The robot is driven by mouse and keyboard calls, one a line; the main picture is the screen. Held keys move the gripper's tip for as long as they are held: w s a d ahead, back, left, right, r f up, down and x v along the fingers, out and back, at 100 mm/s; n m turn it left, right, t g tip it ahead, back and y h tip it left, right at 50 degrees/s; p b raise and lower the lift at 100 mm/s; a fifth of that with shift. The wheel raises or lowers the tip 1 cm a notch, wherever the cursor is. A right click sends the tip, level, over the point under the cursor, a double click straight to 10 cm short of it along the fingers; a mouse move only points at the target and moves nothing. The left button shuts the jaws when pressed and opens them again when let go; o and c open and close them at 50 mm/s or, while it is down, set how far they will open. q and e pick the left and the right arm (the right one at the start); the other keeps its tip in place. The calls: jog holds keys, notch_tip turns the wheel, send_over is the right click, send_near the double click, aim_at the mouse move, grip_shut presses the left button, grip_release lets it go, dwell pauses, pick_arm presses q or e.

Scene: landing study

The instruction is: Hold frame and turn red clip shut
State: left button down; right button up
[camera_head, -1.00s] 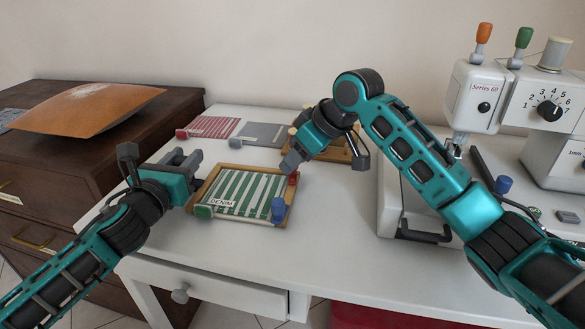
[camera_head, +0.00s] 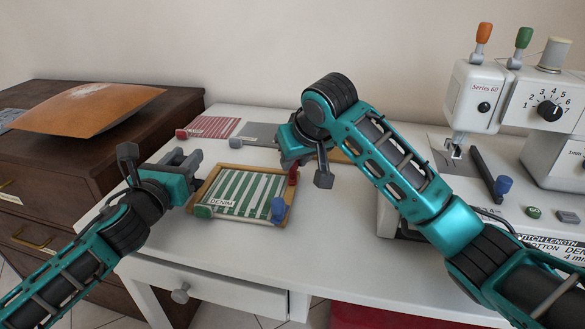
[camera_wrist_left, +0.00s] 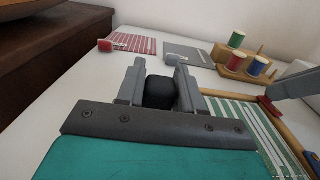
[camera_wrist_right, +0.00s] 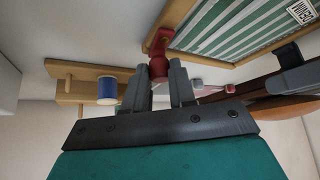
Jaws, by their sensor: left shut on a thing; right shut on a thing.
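The wooden frame (camera_head: 243,217) lies on the white table with green-and-white striped cloth in it. A green clip (camera_head: 203,211) sits at its near left corner and a blue clip (camera_head: 278,208) at its near right. The red clip (camera_head: 292,174) is at the far right corner; it shows in the right wrist view (camera_wrist_right: 158,66). My left gripper (camera_head: 190,164) is shut on the frame's left side, on a dark grip block (camera_wrist_left: 160,92) between its fingers. My right gripper (camera_wrist_right: 164,84) is shut on the red clip; the arm partly hides this in the head view.
Red-striped cloth (camera_head: 212,127) and grey cloth (camera_head: 257,134) lie behind the frame. A wooden spool rack (camera_wrist_left: 243,70) stands beyond it. The sewing machine (camera_head: 476,98) stands at the right. The table front (camera_head: 330,255) is clear.

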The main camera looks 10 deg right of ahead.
grip_shut()
jog(key=shift+f, duration=0.2)
jog(key=n+y, duration=0.1)
jog(key=n, duration=0.1)
jog(key=n+g+y, duration=0.1)
jog(key=n+y, duration=0.1)
jog(key=n, duration=0.1)
jog(key=shift+a+n+g, duration=0.3)
jog(key=shift+g, duration=0.1)
jog(key=shift+a+f+n+g+y, duration=0.15)
jog(key=shift+n+g+y, duration=0.35)
jog(key=shift+n, duration=0.7)
